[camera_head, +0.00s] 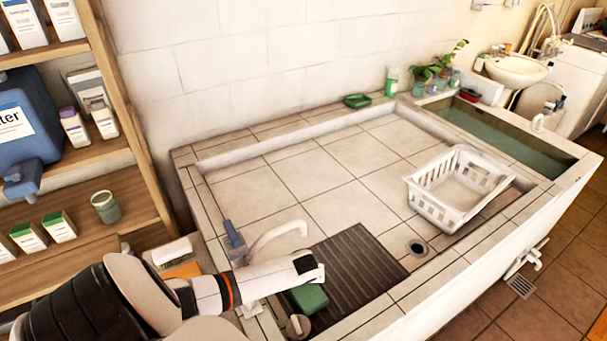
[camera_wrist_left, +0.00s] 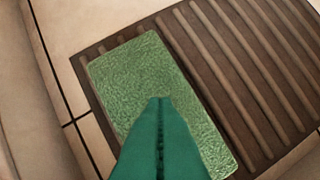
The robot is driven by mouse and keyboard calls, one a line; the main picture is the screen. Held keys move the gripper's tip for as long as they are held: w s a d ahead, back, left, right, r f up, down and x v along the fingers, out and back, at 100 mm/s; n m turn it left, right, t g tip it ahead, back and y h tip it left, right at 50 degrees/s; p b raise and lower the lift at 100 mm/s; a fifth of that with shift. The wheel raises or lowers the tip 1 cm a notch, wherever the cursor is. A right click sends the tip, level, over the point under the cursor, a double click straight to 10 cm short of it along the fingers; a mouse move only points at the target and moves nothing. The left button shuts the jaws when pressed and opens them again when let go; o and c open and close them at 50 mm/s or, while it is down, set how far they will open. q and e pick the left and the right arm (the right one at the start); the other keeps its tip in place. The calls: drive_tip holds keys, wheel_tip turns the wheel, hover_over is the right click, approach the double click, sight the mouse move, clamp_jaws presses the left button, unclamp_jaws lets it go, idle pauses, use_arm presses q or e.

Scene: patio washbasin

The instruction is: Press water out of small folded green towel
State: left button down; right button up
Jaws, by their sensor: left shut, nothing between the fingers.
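The small folded green towel (camera_head: 311,299) lies flat on the left edge of a dark ribbed board (camera_head: 362,262) in the tiled basin. In the left wrist view the towel (camera_wrist_left: 128,72) is a textured green rectangle beside the board's ridges (camera_wrist_left: 235,75). My left gripper (camera_head: 319,273) is over the towel. Its teal fingers (camera_wrist_left: 160,101) are shut with nothing between them and point at the towel's middle, hiding part of it. I cannot tell whether the fingertips touch it. My right gripper is not in view.
A white tap (camera_head: 278,236) stands at the basin's left wall, close to my left arm. A white basket (camera_head: 459,189) is at the right, with a drain hole (camera_head: 417,248) nearby. The basin's middle is clear. A wooden shelf (camera_head: 120,205) stands at the left.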

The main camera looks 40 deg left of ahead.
use_arm(q)
drive_tip(key=shift+f+b, duration=0.4)
drive_tip(key=shift+f, duration=0.25)
drive_tip(key=shift+s+d+f, duration=0.2)
drive_tip(key=shift+s+f, duration=0.15)
drive_tip(key=shift+s, duration=0.05)
idle(1.9)
drive_tip(key=r+p, duration=0.1)
drive_tip(key=r, duration=0.1)
drive_tip(key=r+p, duration=0.1)
drive_tip(key=p, duration=0.1)
drive_tip(key=r+p, duration=0.2)
drive_tip(key=shift+w+a+r, duration=0.15)
drive_tip(key=shift+w+r, duration=0.15)
drive_tip(key=shift+r, duration=1.5)
drive_tip(key=shift+w+a, duration=0.1)
